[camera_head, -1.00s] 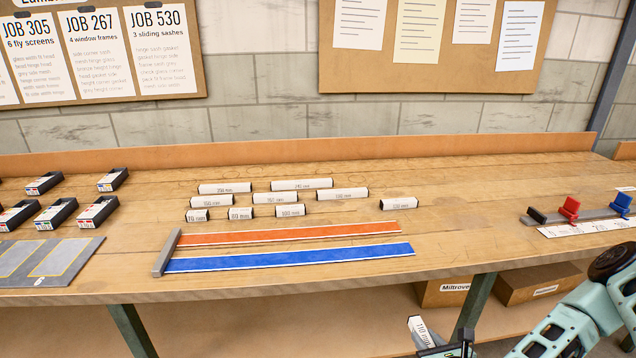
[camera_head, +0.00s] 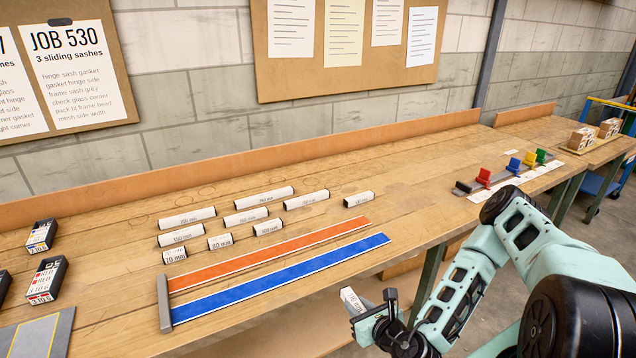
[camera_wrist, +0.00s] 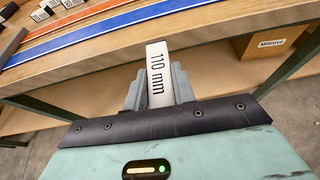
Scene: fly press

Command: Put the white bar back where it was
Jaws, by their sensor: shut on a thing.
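The white bar (camera_wrist: 158,76), labelled 110 mm, is held in my gripper (camera_wrist: 158,88), which is shut on it in the wrist view. In the head view the bar (camera_head: 352,300) sticks up from my gripper (camera_head: 372,318), in front of the bench's front edge and apart from the bench. Several other white bars with length labels lie in rows on the wooden bench (camera_head: 130,285), among them a bar (camera_head: 358,199) at the right end of the group. Faint outlines show on the bench behind the bars.
An orange strip (camera_head: 270,253) and a blue strip (camera_head: 280,279) run from a grey end stop (camera_head: 164,304) in front of the bars. Black boxes (camera_head: 46,280) stand left. A rail with coloured clamps (camera_head: 484,177) is at right. Cartons (camera_wrist: 270,42) lie below the bench.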

